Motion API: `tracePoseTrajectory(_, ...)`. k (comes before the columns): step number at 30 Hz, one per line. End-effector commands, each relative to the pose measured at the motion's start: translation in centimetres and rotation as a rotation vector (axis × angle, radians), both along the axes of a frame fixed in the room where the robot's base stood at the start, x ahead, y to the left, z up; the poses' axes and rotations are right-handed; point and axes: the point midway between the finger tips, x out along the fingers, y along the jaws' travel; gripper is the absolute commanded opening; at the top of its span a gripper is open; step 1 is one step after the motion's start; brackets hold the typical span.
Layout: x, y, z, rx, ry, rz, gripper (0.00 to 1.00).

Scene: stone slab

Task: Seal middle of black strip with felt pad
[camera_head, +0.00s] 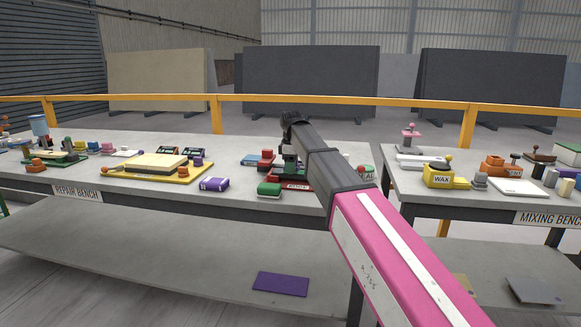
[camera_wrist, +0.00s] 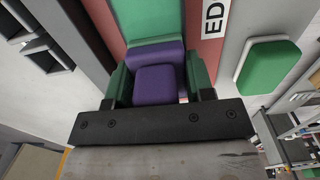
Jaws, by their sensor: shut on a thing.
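My gripper (camera_wrist: 157,84) is shut on a purple block (camera_wrist: 155,84), seen close up between its green-sided fingers in the wrist view. A larger green piece (camera_wrist: 147,20) lies just beyond the purple block. I cannot tell whether the held block is the felt pad, or whether it touches anything below. Underneath is a red tray (camera_wrist: 205,60) with a white label ending in "ED" at the frame's cut; the tray also shows in the head view (camera_head: 296,186), mostly behind my arm. I cannot make out the black strip for certain.
A green pad on a white base (camera_wrist: 268,65) lies beside the tray; it also shows in the head view (camera_head: 269,189). The mixing bench (camera_head: 415,190) is at right.

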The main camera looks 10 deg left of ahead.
Motion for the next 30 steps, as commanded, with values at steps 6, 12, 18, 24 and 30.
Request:
tracePoseTrajectory(6,0.0,0.9,-0.4,0.003,0.001,0.002,0.14)
tracePoseTrajectory(12,-0.1,1.0,-0.5,0.005,0.002,0.003,0.14)
tracePoseTrajectory(18,0.0,1.1,0.1,0.007,0.003,0.004,0.14)
tracePoseTrajectory(24,0.0,1.0,2.0,0.005,0.0,0.002,0.14)
tracePoseTrajectory(30,0.0,0.9,3.7,0.003,0.0,0.001,0.14)
